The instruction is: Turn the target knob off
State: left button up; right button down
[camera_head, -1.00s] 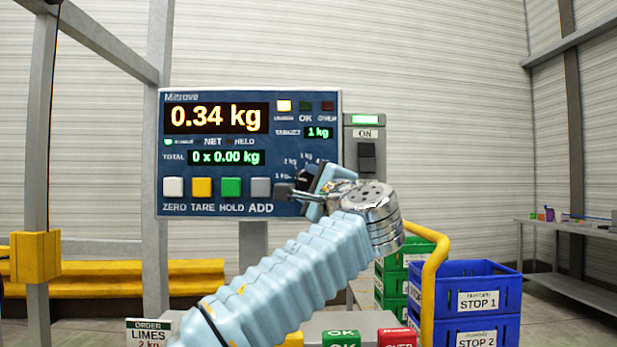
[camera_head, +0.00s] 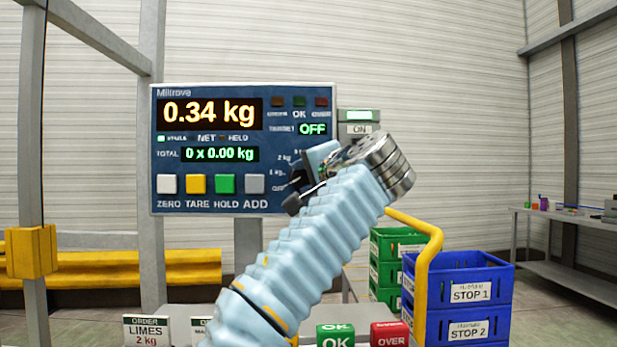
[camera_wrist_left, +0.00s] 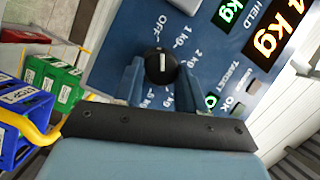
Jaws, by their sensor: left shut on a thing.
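The target knob (camera_wrist_left: 160,66) is a round black dial with a white pointer line on the blue scale panel (camera_head: 205,207). In the left wrist view it sits between the two blue fingers of my left gripper (camera_wrist_left: 158,78), which is shut on it. Labels OFF, 1 kg, 2 kg and more ring the knob. In the head view my left gripper (camera_head: 300,185) is at the panel's lower right and mostly hides the knob. The target display (camera_head: 313,129) reads OFF. The main display (camera_head: 210,114) reads 0.34 kg. My right gripper is not in view.
ZERO, TARE, HOLD and ADD buttons (camera_head: 211,184) line the panel's lower edge. Blue crates (camera_head: 462,310) and green crates (camera_head: 388,272) stand at the right behind a yellow rail (camera_head: 430,255). Green OK (camera_head: 335,338) and red OVER (camera_head: 390,334) blocks are below.

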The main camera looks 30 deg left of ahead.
pick_arm(q)
jog(key=shift+s+a+r+n, duration=0.15)
jog(key=shift+a+n, duration=0.15)
jog(key=o, duration=0.8)
jog(key=shift+o, duration=1.2)
jog(key=shift+a, duration=0.15)
jog(key=shift+d, duration=0.3)
jog(key=shift+s+d, duration=0.15)
jog(key=shift+d, duration=0.2)
jog(key=v, duration=1.2)
jog(key=shift+s+d+r+b, duration=0.1)
jog(key=shift+s+d+b, duration=0.05)
jog(key=shift+d+b, duration=0.2)
